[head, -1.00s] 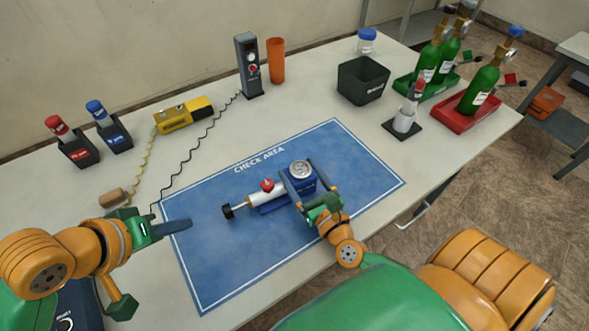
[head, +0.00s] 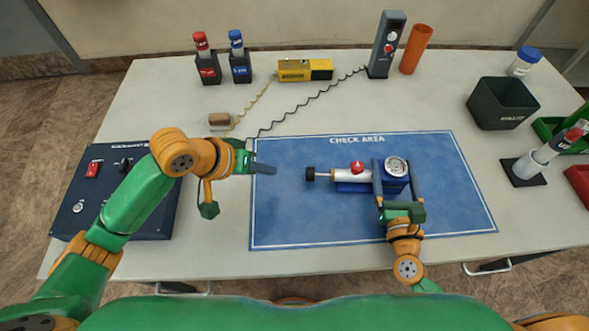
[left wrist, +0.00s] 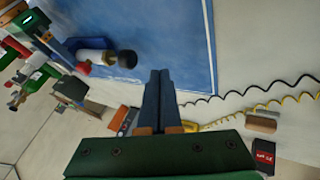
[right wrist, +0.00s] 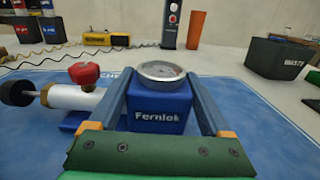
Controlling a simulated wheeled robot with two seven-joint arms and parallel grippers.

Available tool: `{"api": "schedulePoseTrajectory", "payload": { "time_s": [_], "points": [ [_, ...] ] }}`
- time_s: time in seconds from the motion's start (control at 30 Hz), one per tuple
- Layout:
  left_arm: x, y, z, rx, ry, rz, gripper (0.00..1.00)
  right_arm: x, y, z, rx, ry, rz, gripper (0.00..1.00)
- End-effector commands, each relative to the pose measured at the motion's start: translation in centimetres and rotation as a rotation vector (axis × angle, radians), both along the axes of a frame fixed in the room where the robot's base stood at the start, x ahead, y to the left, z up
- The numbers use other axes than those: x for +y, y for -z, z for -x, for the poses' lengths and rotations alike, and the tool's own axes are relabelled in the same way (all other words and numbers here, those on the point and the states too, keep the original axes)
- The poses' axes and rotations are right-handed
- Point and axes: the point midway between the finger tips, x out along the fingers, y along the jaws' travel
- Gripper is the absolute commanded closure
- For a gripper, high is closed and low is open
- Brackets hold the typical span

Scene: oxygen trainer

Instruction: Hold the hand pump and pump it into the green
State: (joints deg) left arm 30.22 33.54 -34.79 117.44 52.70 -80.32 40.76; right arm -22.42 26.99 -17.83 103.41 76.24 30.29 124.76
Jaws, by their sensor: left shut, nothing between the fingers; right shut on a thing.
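The hand pump (head: 345,174) lies on the blue check-area mat (head: 290,225). It has a white barrel, a red knob (head: 357,167), a black plunger handle (head: 310,174) pointing left, and a blue block with a round gauge (head: 396,167). My right gripper (head: 392,172) is shut on the pump's blue block, one finger on each side, as the right wrist view (right wrist: 160,110) shows. The dial's reading is too small to tell. My left gripper (head: 268,168) is shut and empty over the mat's left edge, apart from the black handle and left of it.
A control box (head: 120,215) stands at the left. A black bin (head: 502,103) is at right. The mat's front left is clear.

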Motion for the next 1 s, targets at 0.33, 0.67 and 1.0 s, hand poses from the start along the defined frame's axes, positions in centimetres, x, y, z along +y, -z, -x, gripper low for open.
{"api": "schedulePoseTrajectory", "payload": {
  "time_s": [0.33, 0.67, 1.0],
  "points": [
    [-4.6, 3.3, -1.3, -0.002, 0.002, 0.000, 1.00, 0.0, 0.0, 0.0, 0.000, 0.000, 0.000, 1.00],
    [-6.0, 3.3, -1.2, -0.001, 0.000, -0.001, 1.00, 0.0, 0.0, 0.0, 0.000, 0.001, 0.000, 1.00],
    [-8.3, 3.3, -1.2, 0.000, 0.001, 0.003, 1.00, 0.0, 0.0, 0.0, 0.000, 0.000, 0.000, 1.00]
  ]
}}
